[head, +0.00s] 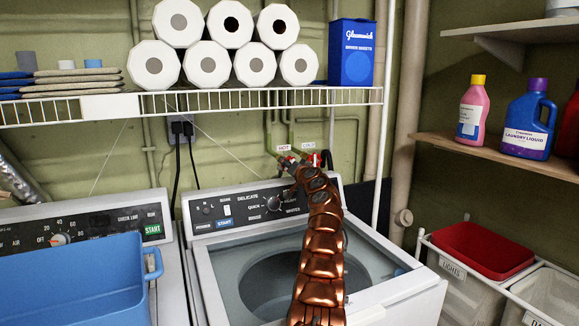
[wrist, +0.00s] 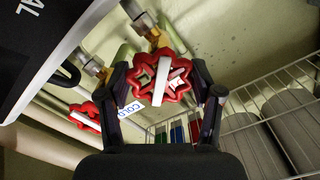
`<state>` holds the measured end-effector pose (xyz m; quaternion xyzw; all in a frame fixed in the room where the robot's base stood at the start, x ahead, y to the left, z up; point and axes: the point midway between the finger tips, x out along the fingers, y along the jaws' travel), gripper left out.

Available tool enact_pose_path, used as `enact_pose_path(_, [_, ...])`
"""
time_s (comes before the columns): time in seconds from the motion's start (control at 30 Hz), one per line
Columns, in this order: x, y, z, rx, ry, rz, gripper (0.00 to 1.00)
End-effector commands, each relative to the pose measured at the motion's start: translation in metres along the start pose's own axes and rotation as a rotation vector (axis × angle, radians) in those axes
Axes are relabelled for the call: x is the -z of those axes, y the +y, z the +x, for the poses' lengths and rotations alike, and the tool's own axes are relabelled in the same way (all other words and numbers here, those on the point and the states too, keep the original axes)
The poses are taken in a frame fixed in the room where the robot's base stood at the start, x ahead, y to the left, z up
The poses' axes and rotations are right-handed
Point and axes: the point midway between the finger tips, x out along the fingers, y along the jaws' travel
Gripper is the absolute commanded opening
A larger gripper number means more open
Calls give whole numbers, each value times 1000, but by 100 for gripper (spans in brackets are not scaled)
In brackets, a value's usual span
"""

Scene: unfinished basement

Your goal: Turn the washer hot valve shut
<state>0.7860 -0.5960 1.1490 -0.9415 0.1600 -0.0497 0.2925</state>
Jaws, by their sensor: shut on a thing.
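The washer hot valve has a red lobed handle (wrist: 178,88) with a white bar across it, in the middle of the wrist view. The white bar stands close to upright in that picture. My gripper (wrist: 162,92) has a dark finger on each side of this handle and is shut on it. In the head view my gripper (head: 291,164) is at the wall behind the washer, below the HOT tag (head: 283,148), and largely hides the handle. A second red handle (head: 326,160) is just to the right, below the COLD tag (head: 308,146); it also shows in the wrist view (wrist: 84,117).
The washer (head: 225,262) stands under my arm, its control panel (head: 250,207) close to the valves. A wire shelf (head: 225,98) with paper rolls hangs above. A blue basket (head: 75,285) sits at left. A white pole (head: 382,130) stands right of the valves.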

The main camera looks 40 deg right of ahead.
Motion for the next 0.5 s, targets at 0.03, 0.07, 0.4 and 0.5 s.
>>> enact_pose_path(0.03, [-1,1,0,-1,-2,44,30])
enact_pose_path(0.07, [-1,1,0,-1,-2,72,30])
enact_pose_path(0.4, [1,-1,0,0,0,390,30])
enact_pose_path(0.5, [1,-1,0,0,0,477,30])
